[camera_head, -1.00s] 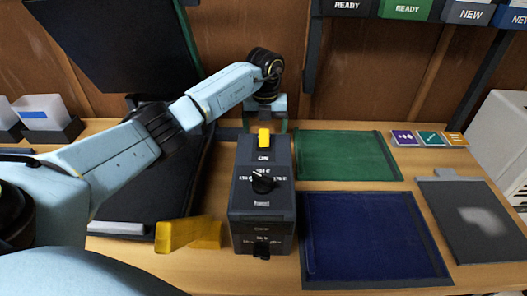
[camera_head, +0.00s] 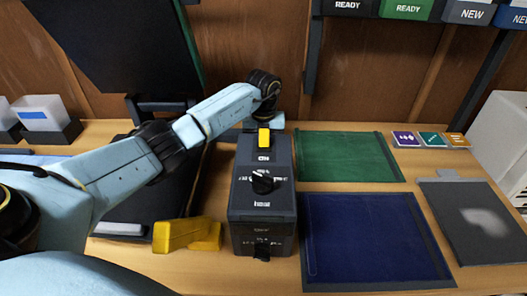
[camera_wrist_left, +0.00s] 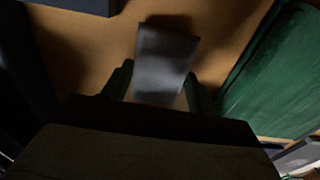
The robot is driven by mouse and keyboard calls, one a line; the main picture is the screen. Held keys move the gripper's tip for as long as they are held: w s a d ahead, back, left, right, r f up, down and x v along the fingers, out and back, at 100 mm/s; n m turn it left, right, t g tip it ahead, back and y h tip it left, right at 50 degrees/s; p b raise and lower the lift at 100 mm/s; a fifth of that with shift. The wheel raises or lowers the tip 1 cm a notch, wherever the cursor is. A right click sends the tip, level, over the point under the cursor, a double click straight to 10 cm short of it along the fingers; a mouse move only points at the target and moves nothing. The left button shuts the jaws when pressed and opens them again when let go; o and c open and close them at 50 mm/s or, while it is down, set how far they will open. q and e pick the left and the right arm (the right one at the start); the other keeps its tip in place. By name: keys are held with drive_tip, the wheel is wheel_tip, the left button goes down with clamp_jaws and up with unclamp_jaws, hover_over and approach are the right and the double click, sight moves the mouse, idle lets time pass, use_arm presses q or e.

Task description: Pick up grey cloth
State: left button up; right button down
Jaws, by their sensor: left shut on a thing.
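My left gripper (camera_wrist_left: 157,88) shows in the left wrist view, with one finger on each side of a grey cloth-like piece (camera_wrist_left: 165,60). It is shut on this piece, which reaches out past the fingertips over the wooden bench. In the head view my left arm reaches behind the dark control box (camera_head: 262,205), and the box hides the fingers and the grey piece. My right gripper is in neither view.
A green mat (camera_head: 347,156) and a blue mat (camera_head: 372,240) lie right of the box. A dark grey panel (camera_head: 475,240) lies further right. A yellow block (camera_head: 188,236) lies left of the box. Small coloured tiles (camera_head: 432,139) lie at the back right.

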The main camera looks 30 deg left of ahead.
use_arm(q)
drive_tip(key=shift+r+p, duration=0.85)
drive_tip(key=shift+r, duration=4.2)
